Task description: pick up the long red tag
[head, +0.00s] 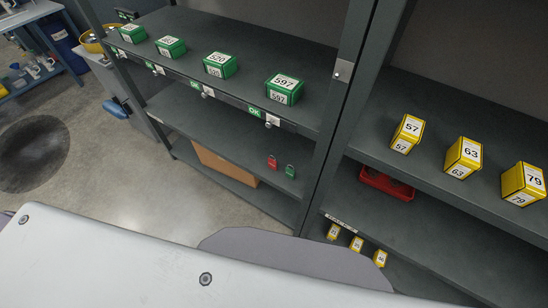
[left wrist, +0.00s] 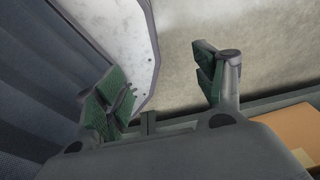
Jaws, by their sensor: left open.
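A small red tag (head: 272,162) stands on the middle shelf (head: 215,130) of the left rack in the head view, near its right end. A similar green tag (head: 290,171) is just to its right. The red tag's full length is hard to judge at this size. My left gripper (left wrist: 162,88) shows in the left wrist view with its two fingers wide apart and nothing between them. No tag shows in that view. My left gripper is not visible in the head view, and my right gripper is in neither view.
Green numbered boxes (head: 285,89) line the top shelf. A cardboard box (head: 222,166) sits low in the left rack; a brown box also shows in the left wrist view (left wrist: 290,130). A rack post (head: 338,110) divides the racks. Yellow boxes (head: 463,157) and a red bin (head: 386,184) are right.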

